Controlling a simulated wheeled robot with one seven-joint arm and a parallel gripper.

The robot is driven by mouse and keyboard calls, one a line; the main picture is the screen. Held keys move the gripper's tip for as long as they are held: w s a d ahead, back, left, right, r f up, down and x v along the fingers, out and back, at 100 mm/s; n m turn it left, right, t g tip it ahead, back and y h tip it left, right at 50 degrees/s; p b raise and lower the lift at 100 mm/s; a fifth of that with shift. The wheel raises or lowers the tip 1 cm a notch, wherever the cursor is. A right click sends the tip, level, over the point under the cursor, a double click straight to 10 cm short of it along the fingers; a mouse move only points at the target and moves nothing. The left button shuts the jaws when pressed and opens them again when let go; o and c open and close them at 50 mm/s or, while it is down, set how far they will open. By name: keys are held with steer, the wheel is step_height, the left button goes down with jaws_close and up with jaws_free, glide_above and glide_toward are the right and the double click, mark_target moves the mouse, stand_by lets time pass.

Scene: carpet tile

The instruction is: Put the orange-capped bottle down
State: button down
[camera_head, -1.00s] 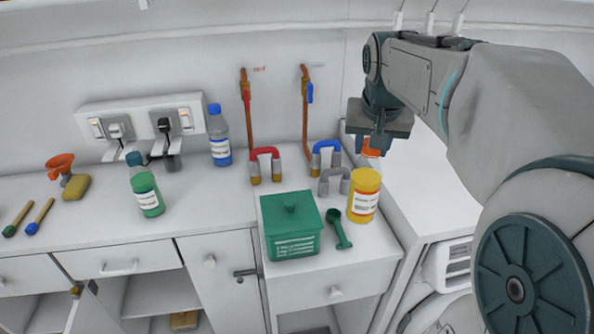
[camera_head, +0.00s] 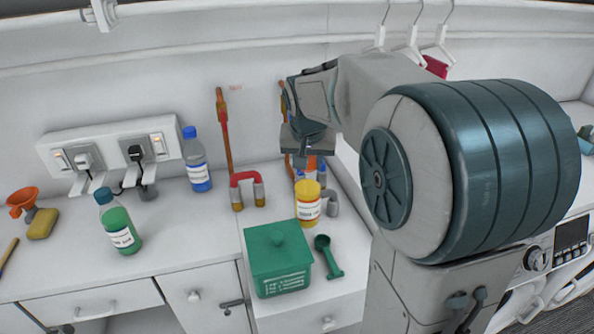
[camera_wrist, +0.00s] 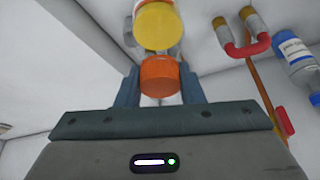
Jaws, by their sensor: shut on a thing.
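A green lidded box (camera_head: 278,262) and a green scoop (camera_head: 328,256) lie in front. A red magnet (camera_head: 247,188) stands left of the bottle; a grey one (camera_head: 331,203) is partly hidden close behind it. Blue-capped (camera_head: 196,160) and green (camera_head: 119,224) bottles stand farther left.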

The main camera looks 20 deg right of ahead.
mark_target(299, 175)
steer(key=shift+w+a+f, duration=0.35)
steer(key=shift+w+a, duration=0.05)
steer(key=shift+w, duration=0.15)
steer(key=shift+w+a+f, duration=0.35)
steer(key=shift+w+a, duration=0.05)
steer(key=shift+w, duration=0.15)
steer(key=shift+f+p, duration=0.7)
steer(key=shift+f, duration=1.35)
steer(key=c, duration=1.3)
jaws_free()
steer(key=shift+f, duration=0.2)
steer(key=o, duration=0.3)
steer(key=shift+o, duration=0.2)
steer(key=shift+r, duration=0.1)
steer(key=shift+r, duration=0.1)
